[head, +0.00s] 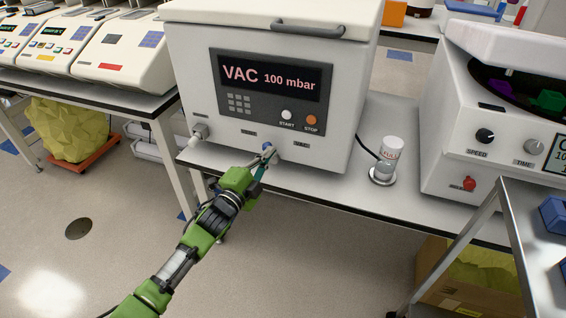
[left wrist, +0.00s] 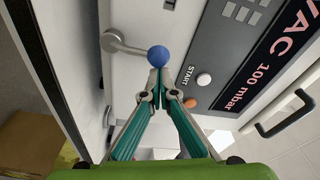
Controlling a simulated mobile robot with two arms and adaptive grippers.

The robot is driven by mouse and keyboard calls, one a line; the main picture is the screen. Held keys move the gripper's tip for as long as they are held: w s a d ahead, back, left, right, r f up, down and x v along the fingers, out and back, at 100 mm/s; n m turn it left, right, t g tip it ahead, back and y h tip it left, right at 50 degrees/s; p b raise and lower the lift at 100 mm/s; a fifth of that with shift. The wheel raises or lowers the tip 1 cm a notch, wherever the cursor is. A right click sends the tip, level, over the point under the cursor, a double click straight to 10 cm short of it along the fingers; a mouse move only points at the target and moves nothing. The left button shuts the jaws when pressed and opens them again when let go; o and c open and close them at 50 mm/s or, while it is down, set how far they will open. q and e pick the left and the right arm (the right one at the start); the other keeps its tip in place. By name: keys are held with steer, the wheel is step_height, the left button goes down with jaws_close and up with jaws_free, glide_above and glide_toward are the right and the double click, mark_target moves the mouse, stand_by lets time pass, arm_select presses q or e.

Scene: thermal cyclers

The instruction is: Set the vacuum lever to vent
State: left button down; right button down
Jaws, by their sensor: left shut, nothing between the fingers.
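The white vacuum machine (head: 270,95) stands on the bench, its display reading VAC 100 mbar. The knob is small in the head view (head: 268,148), at the lower front of the machine. My left gripper (head: 265,161) reaches up to the knob from below. In the left wrist view its fingertips (left wrist: 162,77) are shut and empty, right at the knob; I cannot tell whether they touch it. My right gripper is out of view.
START (head: 287,115) and STOP (head: 311,120) buttons sit above the lever. A grey fitting (head: 200,131) sticks out at the machine's lower left. A small clear canister (head: 388,155) stands on the bench (head: 350,192) to the right, beside a centrifuge (head: 465,150). A metal cart (head: 525,215) stands at the right.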

arm_select(q)
steer(key=a+n, duration=0.1)
steer(key=n, duration=0.2)
steer(key=shift+w+a, duration=0.3)
steer(key=shift+a, duration=0.1)
steer(key=shift+s, duration=0.1)
steer(key=v, duration=1.1)
steer(key=shift+s, duration=0.4)
steer(key=shift+a+f, duration=0.1)
steer(key=shift+a, duration=0.05)
